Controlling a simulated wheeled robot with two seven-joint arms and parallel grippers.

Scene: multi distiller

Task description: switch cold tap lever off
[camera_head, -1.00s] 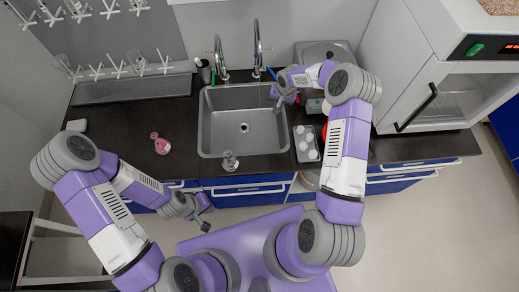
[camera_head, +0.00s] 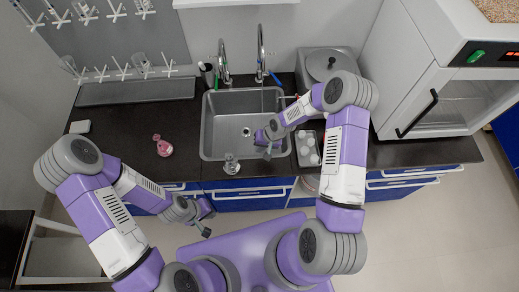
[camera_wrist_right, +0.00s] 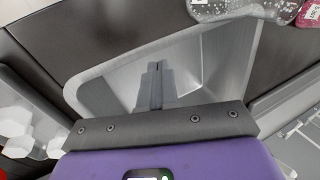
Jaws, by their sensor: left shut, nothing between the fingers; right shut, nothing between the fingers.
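Two tall chrome taps stand behind the sink (camera_head: 207,130): a left tap (camera_head: 223,60) and a right tap (camera_head: 261,50). A small blue lever-like piece (camera_head: 275,78) shows beside the right tap's base; its exact position is too small to judge. A thin line below the right spout may be water. My right gripper (camera_head: 267,152) is shut and empty over the front right of the sink, apart from the taps. In the right wrist view its closed fingers (camera_wrist_right: 155,82) point over the sink basin (camera_wrist_right: 205,65). My left gripper (camera_head: 206,233) is shut and empty in front of the counter.
A glass flask (camera_head: 231,165) stands at the sink's front edge, and a pink flask (camera_head: 163,147) on the counter to the left. A metal-lidded pot (camera_head: 328,62) stands at the back right.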

